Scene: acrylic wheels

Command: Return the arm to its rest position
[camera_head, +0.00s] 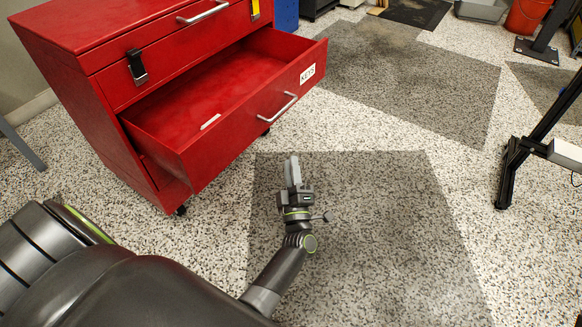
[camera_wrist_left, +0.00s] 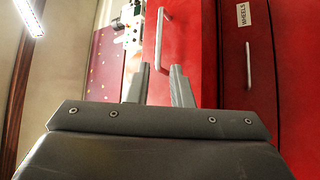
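My left gripper (camera_head: 293,168) points away from me in the head view, above the grey floor mat and just to the right of the red cabinet's open drawer. It is apart from the drawer handle (camera_head: 278,108). In the left wrist view its two fingers (camera_wrist_left: 158,78) stand apart with nothing between them, so it is open and empty. Behind them show red drawer fronts, a long handle (camera_wrist_left: 159,40) and a "WHEELS" label (camera_wrist_left: 242,20). My left forearm comes up from the bottom of the head view. My right gripper is not in view.
The red cabinet (camera_head: 75,105) stands at upper left; its drawer (camera_head: 240,128), labelled "KEYS", is pulled out, with a small white piece (camera_head: 210,121) inside. A black stand (camera_head: 520,150) is at right. A red bucket (camera_head: 526,15) is at the back. The mat (camera_head: 400,240) is clear.

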